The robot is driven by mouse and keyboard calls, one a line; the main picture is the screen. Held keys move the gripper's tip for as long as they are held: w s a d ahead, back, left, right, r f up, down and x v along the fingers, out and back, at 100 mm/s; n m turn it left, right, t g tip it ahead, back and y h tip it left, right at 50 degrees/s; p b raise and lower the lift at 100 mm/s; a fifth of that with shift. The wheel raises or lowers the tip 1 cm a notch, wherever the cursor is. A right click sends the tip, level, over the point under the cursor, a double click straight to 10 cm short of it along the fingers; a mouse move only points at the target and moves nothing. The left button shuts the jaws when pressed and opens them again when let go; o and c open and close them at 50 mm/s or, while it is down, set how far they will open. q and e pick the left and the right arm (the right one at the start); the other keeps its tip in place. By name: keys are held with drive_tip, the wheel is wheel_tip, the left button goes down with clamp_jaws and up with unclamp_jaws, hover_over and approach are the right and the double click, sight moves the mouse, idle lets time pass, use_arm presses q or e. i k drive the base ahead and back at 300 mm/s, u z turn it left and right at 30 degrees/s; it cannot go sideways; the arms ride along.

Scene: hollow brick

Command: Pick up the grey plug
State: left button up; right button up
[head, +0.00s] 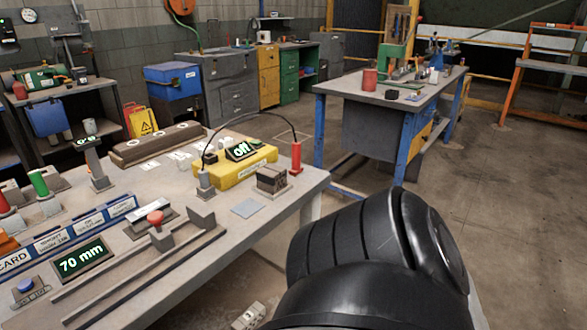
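The grey plug (204,186) stands upright on the workbench, just in front of the left end of a yellow tester box (232,170). A thin cable rises from its top and arches over the box to a red plug (296,158), which stands upright behind a dark slotted block. The box's display (241,151) reads "off". A black link of my arm fills the lower right, apart from the bench. Neither of my grippers shows in the head view.
A dark slotted block (271,179) and a flat grey plate (249,208) lie right of the grey plug. A rail with a red knob (155,217) and a "70 mm" display (82,258) are nearer. A second workbench (394,94) stands behind.

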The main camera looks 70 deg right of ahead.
sight(203, 176)
drive_tip(key=z, duration=2.3)
